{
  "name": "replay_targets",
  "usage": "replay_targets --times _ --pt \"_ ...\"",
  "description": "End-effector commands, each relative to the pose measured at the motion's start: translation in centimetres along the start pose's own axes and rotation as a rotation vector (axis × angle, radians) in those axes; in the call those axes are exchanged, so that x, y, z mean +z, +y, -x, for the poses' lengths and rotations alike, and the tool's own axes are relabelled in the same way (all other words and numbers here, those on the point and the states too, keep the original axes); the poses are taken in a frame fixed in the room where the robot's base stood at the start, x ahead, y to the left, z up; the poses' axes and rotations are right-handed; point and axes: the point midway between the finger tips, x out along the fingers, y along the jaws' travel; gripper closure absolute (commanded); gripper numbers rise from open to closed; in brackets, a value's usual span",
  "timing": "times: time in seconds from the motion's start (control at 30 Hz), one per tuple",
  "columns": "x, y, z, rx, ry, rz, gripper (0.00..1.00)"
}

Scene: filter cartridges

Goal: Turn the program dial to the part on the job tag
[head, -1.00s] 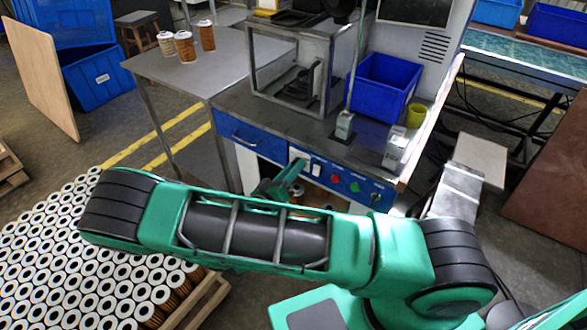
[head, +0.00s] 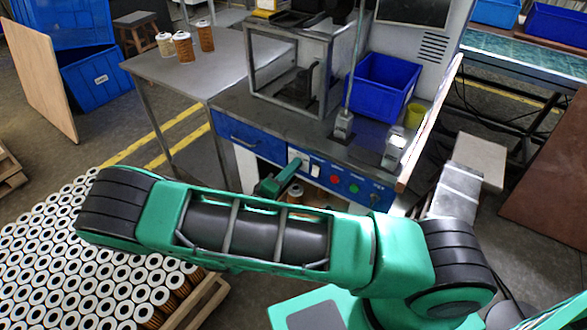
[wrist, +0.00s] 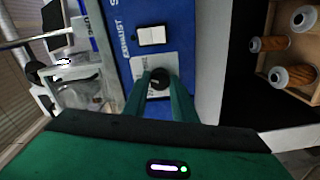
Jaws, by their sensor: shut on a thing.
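The program dial (wrist: 159,80) is a small round black knob on a white plate (wrist: 146,65) set in the blue control panel (wrist: 172,20). My gripper (wrist: 160,74) has its two green fingers on either side of the dial, shut on it. In the head view my gripper (head: 297,165) reaches the left part of the blue panel (head: 345,185), and the dial is hidden there. The dial's pointer and the plate's marks are too small to read. I cannot make out a readable job tag.
A white rocker switch (wrist: 151,36) sits close to the dial. Red (head: 335,180) and green (head: 353,189) buttons are further right on the panel. A blue bin (head: 384,85) stands on the bench. Filter cartridges (wrist: 270,44) sit in an open box under it.

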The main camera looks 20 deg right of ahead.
Motion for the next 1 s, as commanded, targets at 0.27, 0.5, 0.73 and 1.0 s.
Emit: replay_targets --times 0.27,0.5,0.73,1.0 --pt "-0.40 -0.38 0.35 -0.014 0.007 0.221 0.98" --pt "-0.41 -0.38 0.34 -0.016 0.006 0.349 0.98" --pt "-0.40 -0.37 0.33 -0.016 0.005 0.408 0.98" --pt "-0.39 -0.38 0.32 -0.016 0.004 0.423 0.98"
